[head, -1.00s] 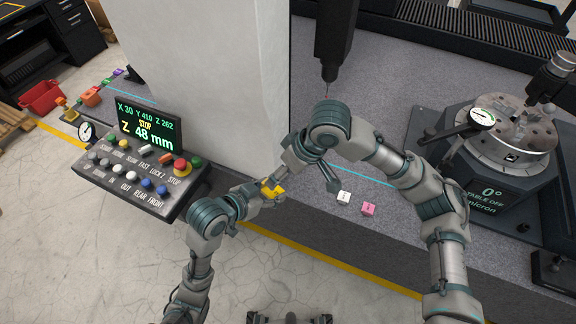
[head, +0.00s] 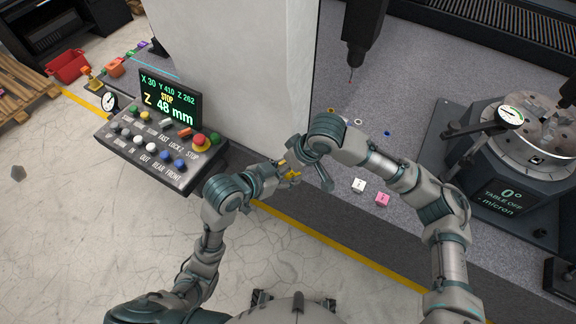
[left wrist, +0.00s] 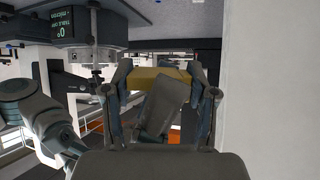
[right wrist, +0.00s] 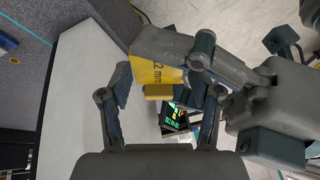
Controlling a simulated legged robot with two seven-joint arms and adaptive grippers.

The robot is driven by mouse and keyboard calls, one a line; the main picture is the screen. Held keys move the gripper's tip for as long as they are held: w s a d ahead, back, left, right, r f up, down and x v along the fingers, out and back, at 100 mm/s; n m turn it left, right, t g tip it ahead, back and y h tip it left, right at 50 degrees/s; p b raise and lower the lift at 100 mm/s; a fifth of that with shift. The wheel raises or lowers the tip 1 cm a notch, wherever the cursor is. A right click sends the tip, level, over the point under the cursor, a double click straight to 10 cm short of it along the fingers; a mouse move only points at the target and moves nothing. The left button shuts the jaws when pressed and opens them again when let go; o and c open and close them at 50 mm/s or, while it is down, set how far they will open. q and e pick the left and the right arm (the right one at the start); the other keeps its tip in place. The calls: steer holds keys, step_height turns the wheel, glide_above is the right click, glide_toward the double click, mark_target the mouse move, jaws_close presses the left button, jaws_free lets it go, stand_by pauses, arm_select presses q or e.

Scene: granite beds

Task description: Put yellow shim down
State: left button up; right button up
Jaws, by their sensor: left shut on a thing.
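The yellow shim (head: 291,177) is between my two grippers, above the front edge of the grey granite bed. My left gripper (head: 284,170) is shut on it. In the left wrist view the shim (left wrist: 150,77) spans between the left fingers, with a dark grey part across its middle. In the right wrist view the shim's face (right wrist: 150,72) shows a "mm" marking, partly hidden by the left gripper. My right gripper (right wrist: 163,75) is open, its fingers spread with the shim near their tips; I cannot tell whether they touch it.
A white cube (head: 359,185) and a pink cube (head: 382,199) lie on the granite bed (head: 420,110) right of the grippers. A control console (head: 150,145) stands left, beside a pale column (head: 235,70). A rotary table (head: 505,160) stands right. A spindle probe (head: 362,35) hangs above.

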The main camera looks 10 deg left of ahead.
steer(key=c, duration=0.7)
arm_select(q)
steer(key=o, duration=1.4)
arm_select(e)
steer(key=shift+c, duration=0.8)
arm_select(q)
steer(key=s+a+f+n+g+y, duration=0.1)
steer(key=s+a+f+n+y, duration=0.15)
steer(key=f, duration=0.95)
steer(key=s+a+f+n+g+y, duration=0.1)
steer(key=a+f, duration=0.2)
steer(key=f, duration=0.9)
steer(key=s+a+f+n+g+y, duration=0.1)
steer(key=s+a+f+n+g, duration=0.15)
steer(key=f, duration=1.05)
steer(key=s+a+f+g+y, duration=0.1)
steer(key=s+a+f, duration=0.2)
steer(key=s+f, duration=0.7)
steer(key=s+a+f+g+y, duration=0.1)
steer(key=s+a+f, duration=0.3)
steer(key=s+f, duration=0.6)
steer(key=shift+s+a+f+g+y, duration=0.15)
steer(key=shift+s+g+y, duration=0.2)
steer(key=shift+s, duration=0.5)
